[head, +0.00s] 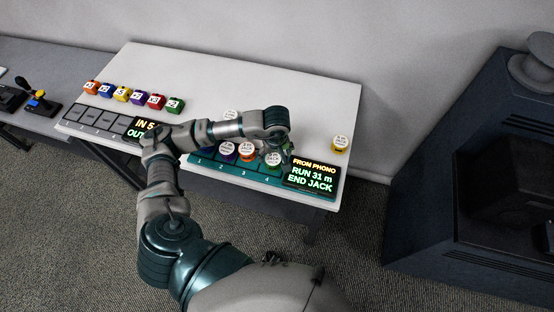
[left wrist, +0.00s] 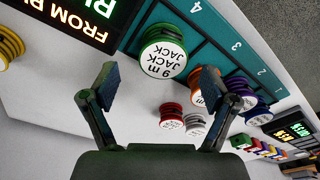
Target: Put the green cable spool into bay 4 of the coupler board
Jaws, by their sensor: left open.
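The green cable spool (head: 273,160) has a white top label and sits at bay 4 of the teal coupler board (head: 236,175). In the left wrist view the green spool (left wrist: 162,52) reads 9 m JACK and stands beside the printed 4. Whether it is fully seated I cannot tell. My left gripper (head: 279,150) is just behind and above it, partly hiding it in the head view. In the left wrist view its two fingers (left wrist: 157,84) are spread apart with nothing held between them. My right gripper is not in view.
Orange (left wrist: 205,90) and purple (left wrist: 240,84) spools stand at neighbouring bays. Red (left wrist: 171,116) and grey (left wrist: 195,124) spools stand behind the board. A yellow spool (head: 340,143) is at right, near the lit display (head: 312,176). Several coloured blocks (head: 138,98) line the table's left.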

